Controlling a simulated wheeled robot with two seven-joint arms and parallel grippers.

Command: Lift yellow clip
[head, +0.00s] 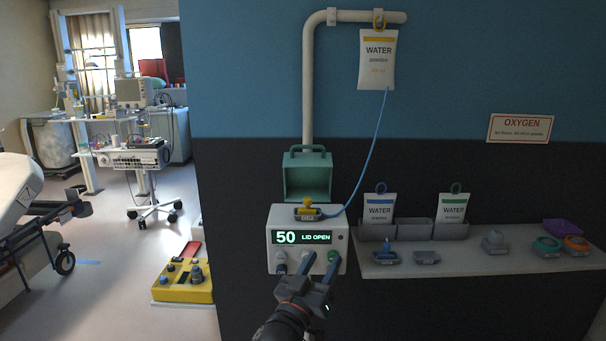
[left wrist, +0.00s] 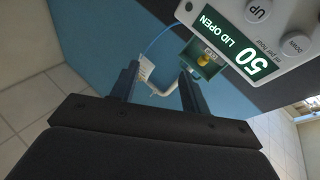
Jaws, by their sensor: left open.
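The yellow clip (head: 307,205) sits on top of the white pump box (head: 271,238), in front of its raised green lid (head: 306,155). The pump display reads 50 and LID OPEN. My left gripper (head: 320,264) is open and empty. In the head view it is in front of the pump's lower face, below the clip, and overlaps the buttons. A blue tube (head: 368,153) runs from the hanging water bag (head: 377,60) to the clip. My right gripper is in neither view.
A shelf (head: 480,267) at the right holds two water bags in grey bins, a blue clip (head: 386,254), a grey clip and several small round items. A yellow control box (head: 183,283) stands low on the left. A pipe (head: 308,80) rises behind the pump.

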